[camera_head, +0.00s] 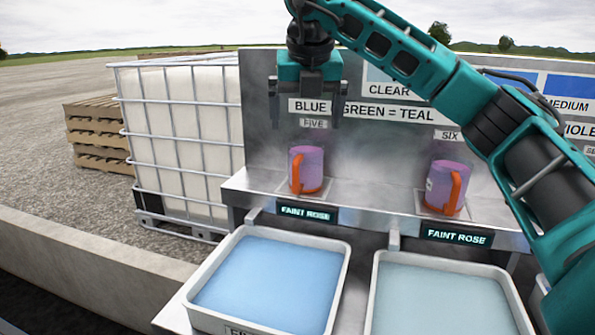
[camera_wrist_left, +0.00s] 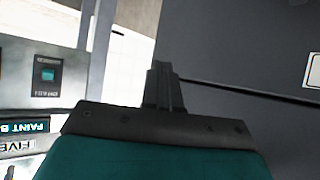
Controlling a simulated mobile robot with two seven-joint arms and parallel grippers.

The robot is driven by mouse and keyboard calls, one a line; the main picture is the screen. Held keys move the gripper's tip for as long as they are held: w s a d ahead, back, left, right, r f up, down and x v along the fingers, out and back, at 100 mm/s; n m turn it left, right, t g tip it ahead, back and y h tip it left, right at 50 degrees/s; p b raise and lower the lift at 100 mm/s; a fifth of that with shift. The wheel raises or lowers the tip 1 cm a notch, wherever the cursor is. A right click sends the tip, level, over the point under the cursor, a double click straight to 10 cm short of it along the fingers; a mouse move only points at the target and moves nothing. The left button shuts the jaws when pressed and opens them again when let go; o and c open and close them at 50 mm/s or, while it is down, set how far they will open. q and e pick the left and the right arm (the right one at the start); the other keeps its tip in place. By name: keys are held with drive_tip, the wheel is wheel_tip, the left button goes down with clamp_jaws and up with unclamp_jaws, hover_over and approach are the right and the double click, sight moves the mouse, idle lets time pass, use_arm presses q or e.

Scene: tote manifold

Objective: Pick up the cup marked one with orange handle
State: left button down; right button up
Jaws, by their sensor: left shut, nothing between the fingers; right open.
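A purple cup with an orange handle (camera_head: 310,163) stands upright on the metal shelf under the plate reading FIVE. A second purple cup with an orange handle (camera_head: 441,179) stands upright under the plate reading SIX. I cannot read a mark "one" on either cup. My right gripper (camera_head: 305,108) is open and empty, above the cup under FIVE and apart from it, in front of the back panel. My left gripper (camera_wrist_left: 163,85) shows only in the left wrist view, shut and empty near a dark grey surface. No cup shows in that view.
A blue-filled tray (camera_head: 342,270) and a pale-filled tray (camera_head: 372,300) sit below the shelf (camera_head: 370,211). "FAINT ROSE" displays (camera_head: 306,213) line its front. A caged white tank (camera_head: 185,130) and stacked pallets (camera_head: 95,135) stand left. My right arm crosses the right side.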

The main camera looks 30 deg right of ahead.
sight(306, 159)
drive_tip(key=x, duration=0.6)
drive_tip(key=shift+s+b, duration=0.1)
drive_tip(key=shift+b, duration=0.2)
drive_tip(key=x, duration=0.5)
drive_tip(key=shift+w+d+f+b, duration=0.15)
drive_tip(key=shift+w+d+b, duration=0.1)
drive_tip(key=shift+d+b, duration=0.1)
drive_tip(key=shift+c, duration=1.4)
drive_tip(key=c, duration=0.7)
